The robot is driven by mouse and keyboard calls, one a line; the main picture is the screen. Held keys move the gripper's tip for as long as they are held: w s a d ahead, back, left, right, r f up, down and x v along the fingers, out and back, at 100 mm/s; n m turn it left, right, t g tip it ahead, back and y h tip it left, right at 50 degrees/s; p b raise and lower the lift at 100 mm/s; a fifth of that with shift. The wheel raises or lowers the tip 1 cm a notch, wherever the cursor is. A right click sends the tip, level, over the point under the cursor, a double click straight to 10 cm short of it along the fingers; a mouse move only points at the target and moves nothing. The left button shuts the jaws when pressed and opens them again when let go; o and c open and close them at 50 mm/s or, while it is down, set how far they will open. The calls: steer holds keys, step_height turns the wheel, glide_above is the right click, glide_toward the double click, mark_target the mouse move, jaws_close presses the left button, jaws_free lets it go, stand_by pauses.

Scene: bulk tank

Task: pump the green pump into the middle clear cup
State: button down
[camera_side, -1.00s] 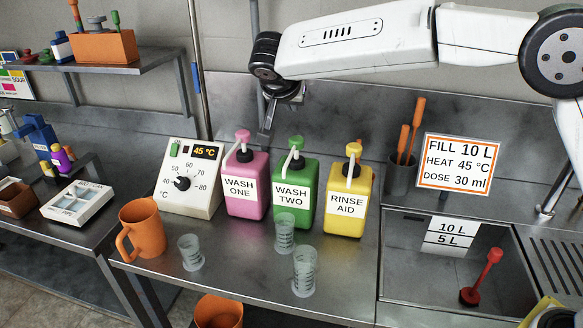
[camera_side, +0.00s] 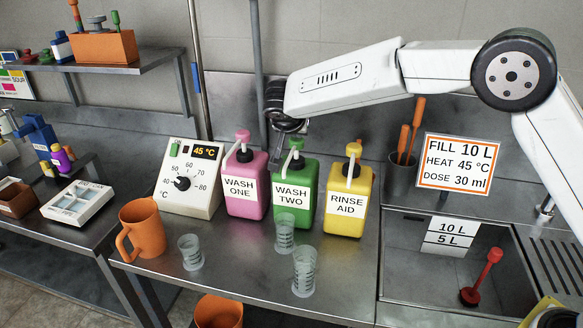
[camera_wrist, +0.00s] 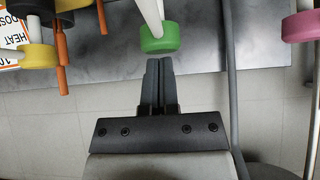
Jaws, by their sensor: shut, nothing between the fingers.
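The green pump bottle (camera_side: 294,205), labelled WASH TWO, stands upright between the pink and yellow bottles. Its green pump head (camera_side: 295,144) is up, and it also shows in the wrist view (camera_wrist: 159,39). The middle clear cup (camera_side: 285,233) stands in front of the green bottle, below its white spout. My gripper (camera_side: 275,139) is just behind and left of the green pump head, partly hidden. In the wrist view my gripper (camera_wrist: 158,62) has its fingers together and empty, their tips close to the green head. I cannot tell whether they touch it.
The pink bottle (camera_side: 246,199) and yellow bottle (camera_side: 346,214) flank the green one closely. Other clear cups stand at left (camera_side: 191,254) and front right (camera_side: 304,275). An orange mug (camera_side: 144,229), a dial box (camera_side: 188,205) and a sink (camera_side: 405,292) are nearby.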

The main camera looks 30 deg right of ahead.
mark_target(289, 161)
steer(key=shift+f, duration=0.1)
steer(key=shift+f, duration=1.3)
steer(key=shift+r, duration=0.85)
step_height(289, 161, up, 2)
steer(key=shift+r, duration=0.25)
steer(key=v, duration=1)
steer(key=shift+r, duration=0.2)
